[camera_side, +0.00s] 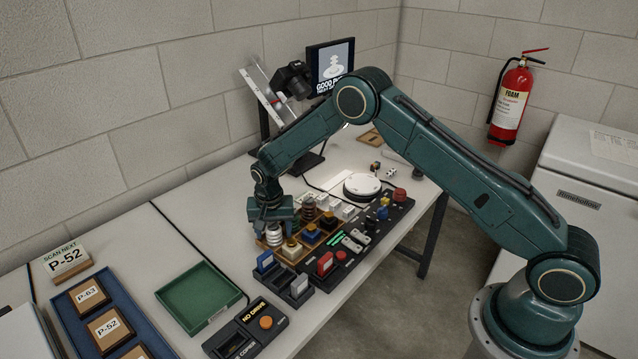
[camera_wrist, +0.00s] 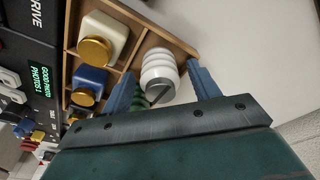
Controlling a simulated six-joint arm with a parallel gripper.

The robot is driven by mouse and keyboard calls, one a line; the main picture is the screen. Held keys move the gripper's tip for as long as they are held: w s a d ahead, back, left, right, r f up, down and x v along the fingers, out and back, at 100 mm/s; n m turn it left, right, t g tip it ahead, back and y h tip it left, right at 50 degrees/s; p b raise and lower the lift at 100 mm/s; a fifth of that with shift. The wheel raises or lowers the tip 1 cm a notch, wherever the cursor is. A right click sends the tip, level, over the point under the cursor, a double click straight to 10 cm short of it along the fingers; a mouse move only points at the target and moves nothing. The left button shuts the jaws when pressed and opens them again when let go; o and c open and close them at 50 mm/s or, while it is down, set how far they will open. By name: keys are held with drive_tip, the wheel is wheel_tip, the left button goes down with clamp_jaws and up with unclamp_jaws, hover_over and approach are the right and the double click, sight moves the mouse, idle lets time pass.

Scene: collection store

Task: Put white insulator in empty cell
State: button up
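The white insulator (camera_side: 274,236) is a ribbed white piece at the left corner of the wooden tray (camera_side: 297,261). It also shows in the wrist view (camera_wrist: 158,70), beside the tray's wooden divider (camera_wrist: 130,52). My gripper (camera_side: 273,225) is right above and around it. In the wrist view my gripper's (camera_wrist: 162,68) two blue fingers stand on either side of the insulator, with a visible gap at each side. A dark green piece (camera_wrist: 139,100) shows partly behind the left finger. I cannot tell which cell is empty; my gripper hides part of the tray.
A white jar with a gold cap (camera_wrist: 103,38) and a blue jar with a gold cap (camera_wrist: 88,85) sit in neighbouring cells. A black rack (camera_side: 345,262) with several small parts adjoins the tray. A green tray (camera_side: 197,297) lies left; a white round disc (camera_side: 362,185) stands behind.

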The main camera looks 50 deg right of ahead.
drive_tip(key=shift+r, duration=0.15)
wheel_tip(320, 180, up, 12)
drive_tip(key=s+a, duration=0.1)
drive_tip(key=shift+s+a, duration=0.15)
idle(0.5)
idle(0.5)
wheel_tip(320, 180, up, 12)
drive_tip(key=n+t, duration=0.1)
drive_tip(key=n, duration=0.1)
hover_over(273, 233)
drive_tip(key=s+d, duration=0.1)
drive_tip(key=s, duration=0.6)
drive_tip(key=s+d+r+n+t, duration=0.1)
drive_tip(key=s+d+r+n, duration=0.1)
drive_tip(key=s+r, duration=0.7)
drive_tip(key=s+n+t+y, duration=0.1)
drive_tip(key=s+n, duration=0.4)
drive_tip(key=s, duration=1.7)
drive_tip(key=shift+s+t, duration=0.35)
drive_tip(key=shift+t, duration=0.35)
